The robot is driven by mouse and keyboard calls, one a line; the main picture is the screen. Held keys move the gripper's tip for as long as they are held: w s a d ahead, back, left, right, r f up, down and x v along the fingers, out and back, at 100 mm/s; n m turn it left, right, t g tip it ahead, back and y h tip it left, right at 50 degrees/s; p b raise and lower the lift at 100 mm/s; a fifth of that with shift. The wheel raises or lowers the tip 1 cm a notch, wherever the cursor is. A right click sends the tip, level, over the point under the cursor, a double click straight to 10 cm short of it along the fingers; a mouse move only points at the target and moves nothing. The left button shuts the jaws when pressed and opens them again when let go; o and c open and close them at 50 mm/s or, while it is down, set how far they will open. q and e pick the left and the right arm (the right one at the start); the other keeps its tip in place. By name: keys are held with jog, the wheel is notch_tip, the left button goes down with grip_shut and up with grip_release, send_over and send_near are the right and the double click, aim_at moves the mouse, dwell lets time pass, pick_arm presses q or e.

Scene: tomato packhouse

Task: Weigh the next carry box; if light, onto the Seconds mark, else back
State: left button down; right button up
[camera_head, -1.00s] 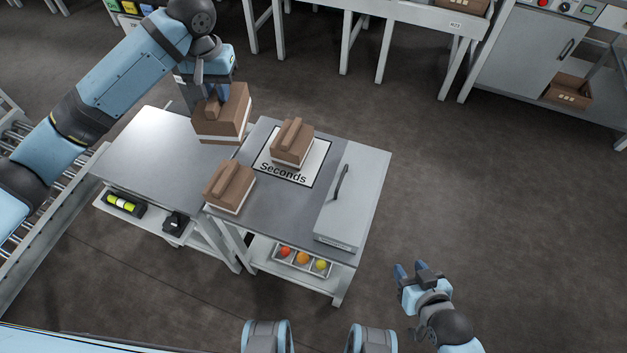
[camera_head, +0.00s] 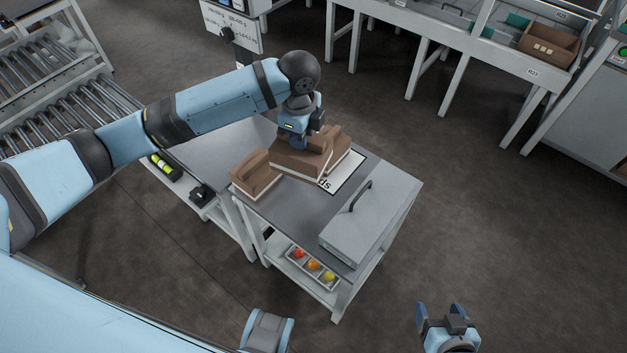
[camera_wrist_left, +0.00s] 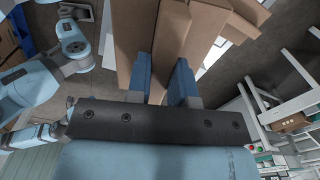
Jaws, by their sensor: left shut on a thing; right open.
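My left gripper (camera_head: 299,143) is shut on the handle of a brown carry box (camera_head: 292,163), also in the left wrist view (camera_wrist_left: 137,25). It holds the box over the right table (camera_head: 300,216). A second carry box (camera_head: 342,161) is partly hidden behind it, at the Seconds mark (camera_head: 346,178). Only the end of the mark's lettering shows. A third carry box (camera_head: 254,178) sits to the left, near the table's left edge. I cannot tell how large the gap under the held box is. My right gripper (camera_head: 440,314) is open and empty at the lower right, away from the table.
A grey lidded case (camera_head: 357,236) with a black handle fills the table's right side. A tray of coloured balls (camera_head: 312,268) is on the shelf below. A roller conveyor (camera_head: 62,125) runs at the left. A bench with a brown crate (camera_head: 548,46) stands at the back right.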

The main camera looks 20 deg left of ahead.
aim_at(312, 177)
pick_arm(q)
jog(key=f+m, duration=0.1)
jog(key=m, duration=0.2)
jog(key=s+d+f+m, duration=0.1)
jog(key=m, duration=0.2)
jog(key=s+d+f+m, duration=0.1)
jog(key=m, duration=0.2)
jog(key=shift+s+d+f, duration=0.1)
jog(key=shift+f, duration=0.25)
jog(key=s+f+m, duration=0.1)
jog(key=m, duration=0.2)
jog(key=d+f+m, duration=0.1)
jog(key=m, duration=0.2)
jog(key=s+d+f+m, duration=0.1)
jog(key=m, duration=0.2)
jog(key=shift+s+f+m, duration=0.25)
jog(key=shift+s+m, duration=0.05)
notch_tip(312, 177, down, 9)
jog(key=m+b, duration=0.2)
jog(key=b, duration=0.5)
jog(key=shift+s+d, duration=0.2)
jog(key=shift+s, duration=0.1)
pick_arm(e)
jog(key=f, duration=0.4)
jog(key=shift+w+a, duration=0.2)
jog(key=shift+a, duration=0.1)
pick_arm(q)
jog(key=shift+f, duration=0.3)
pick_arm(e)
jog(key=shift+w+r, duration=0.15)
